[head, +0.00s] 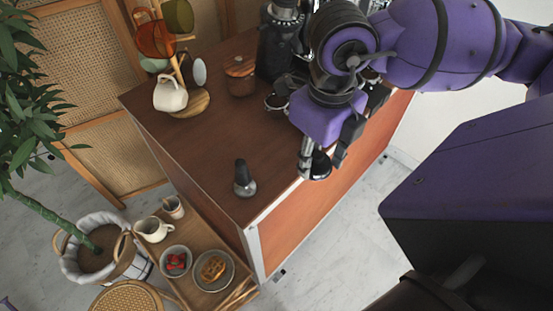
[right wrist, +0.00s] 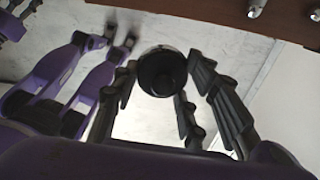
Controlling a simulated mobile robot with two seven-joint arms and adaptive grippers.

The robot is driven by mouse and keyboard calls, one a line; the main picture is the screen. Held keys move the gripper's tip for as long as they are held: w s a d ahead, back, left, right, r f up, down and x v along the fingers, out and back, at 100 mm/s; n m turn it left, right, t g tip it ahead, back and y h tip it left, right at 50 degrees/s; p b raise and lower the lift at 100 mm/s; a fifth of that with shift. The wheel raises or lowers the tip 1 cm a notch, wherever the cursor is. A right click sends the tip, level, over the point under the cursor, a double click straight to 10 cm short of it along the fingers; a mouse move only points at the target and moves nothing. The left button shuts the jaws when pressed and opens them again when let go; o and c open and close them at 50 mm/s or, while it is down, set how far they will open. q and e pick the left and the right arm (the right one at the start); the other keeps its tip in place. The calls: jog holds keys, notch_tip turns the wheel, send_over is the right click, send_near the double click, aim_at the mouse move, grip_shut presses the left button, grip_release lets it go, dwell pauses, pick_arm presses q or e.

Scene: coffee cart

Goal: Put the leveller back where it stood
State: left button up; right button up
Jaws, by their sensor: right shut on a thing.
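The leveller (head: 320,166), a small dark round piece with a shiny edge, is between the fingers of my right gripper (head: 321,160). The gripper is shut on it, beside the front edge of the wooden cart top (head: 205,135). In the right wrist view, the leveller (right wrist: 162,72) shows as a black disc between the fingers, with pale floor behind it. The fingers cover part of its sides. My left gripper is not seen in the head view.
A tamper (head: 244,180) with a dark handle stands near the cart's front corner. A lidded wooden pot (head: 240,77), a mug tree (head: 190,103) and a dark machine (head: 277,45) stand farther back. A low side shelf (head: 196,238) holds bowls and cups. The cart's middle is clear.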

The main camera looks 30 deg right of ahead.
jog(key=shift+m, duration=0.4)
jog(key=shift+f, duration=0.1)
jog(key=w, duration=0.1)
jog(key=w+f+b, duration=0.1)
jog(key=shift+w+a+f+m+b, duration=0.25)
jog(key=shift+w+m+b, duration=0.05)
jog(key=shift+w, duration=0.1)
jog(key=w+f, duration=0.2)
jog(key=w, duration=0.1)
jog(key=w+f, duration=0.2)
jog(key=w, duration=0.1)
jog(key=w+a+f, duration=0.1)
jog(key=w+f, duration=0.1)
jog(key=w, duration=0.1)
jog(key=shift+w+f, duration=0.85)
jog(key=shift+f, duration=0.05)
notch_tip(320, 180, down, 2)
jog(key=shift+w+f, duration=0.15)
jog(key=shift+f, duration=0.1)
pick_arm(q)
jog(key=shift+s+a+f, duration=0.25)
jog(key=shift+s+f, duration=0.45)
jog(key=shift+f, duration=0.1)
pick_arm(e)
jog(key=shift+f, duration=0.45)
jog(key=shift+f, duration=0.1)
